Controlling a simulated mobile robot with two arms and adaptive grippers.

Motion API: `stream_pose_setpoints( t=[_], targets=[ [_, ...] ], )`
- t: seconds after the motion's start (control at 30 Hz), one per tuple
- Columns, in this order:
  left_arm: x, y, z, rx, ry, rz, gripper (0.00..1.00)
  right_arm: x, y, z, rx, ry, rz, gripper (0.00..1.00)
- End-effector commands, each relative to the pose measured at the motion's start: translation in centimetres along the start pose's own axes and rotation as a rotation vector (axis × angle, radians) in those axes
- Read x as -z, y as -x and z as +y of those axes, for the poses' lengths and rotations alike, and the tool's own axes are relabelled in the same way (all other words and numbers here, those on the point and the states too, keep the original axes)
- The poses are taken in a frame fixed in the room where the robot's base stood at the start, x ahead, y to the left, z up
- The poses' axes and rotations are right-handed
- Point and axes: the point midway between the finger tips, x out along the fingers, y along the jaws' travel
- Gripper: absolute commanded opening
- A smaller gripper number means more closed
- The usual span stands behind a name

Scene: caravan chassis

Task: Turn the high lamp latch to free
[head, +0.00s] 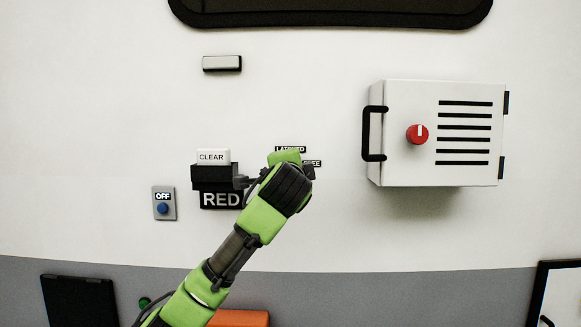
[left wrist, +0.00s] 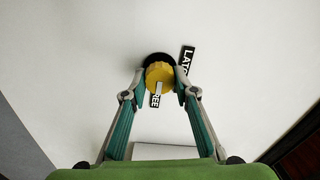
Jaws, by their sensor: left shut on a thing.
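The lamp latch is a round yellow knob (left wrist: 158,73) on a dark round base (left wrist: 153,58), seen in the left wrist view. My left gripper (left wrist: 161,88) is shut on the knob, one finger on each side. A black "LATCHED" label (left wrist: 186,60) is at the knob's upper right, partly cut off by the finger. A label ending in "REE" (left wrist: 155,98) is just below the knob. In the head view my left gripper (head: 300,170) is at the wall below the "LATCHED" label (head: 290,149), and my wrist hides the knob. My right gripper is not in view.
Left of my arm are a "CLEAR" block (head: 213,157) on a dark holder, a "RED" sign (head: 220,200) and an "OFF" box with a blue button (head: 163,208). A white vented cabinet (head: 400,163) with a red knob (head: 417,134) and black handle stands out to the right.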

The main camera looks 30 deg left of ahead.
Motion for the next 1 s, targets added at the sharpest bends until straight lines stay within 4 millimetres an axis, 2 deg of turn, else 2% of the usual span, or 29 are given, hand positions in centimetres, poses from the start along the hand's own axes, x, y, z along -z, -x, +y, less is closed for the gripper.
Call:
stream_pose_setpoints(
  t=[0.07,0.1,0.13,0.57,0.77,1.0],
  targets=[
    [0.0,0.0,0.0,0.0,-0.002,0.0,0.05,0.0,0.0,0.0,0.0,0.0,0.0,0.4],
    [0.0,0.0,0.0,0.0,-0.002,0.0,0.37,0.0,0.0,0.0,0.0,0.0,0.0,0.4],
    [0.0,0.0,0.0,0.0,-0.002,0.0,0.44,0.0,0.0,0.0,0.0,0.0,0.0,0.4],
    [0.0,0.5,0.0,0.0,0.0,0.0,0.44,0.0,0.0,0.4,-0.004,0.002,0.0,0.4],
    [0.1,3.6,0.0,0.002,-0.001,0.004,0.44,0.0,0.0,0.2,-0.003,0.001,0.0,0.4],
    [0.1,8.7,0.0,0.002,-0.001,0.003,0.44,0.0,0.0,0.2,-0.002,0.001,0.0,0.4]
  ],
)
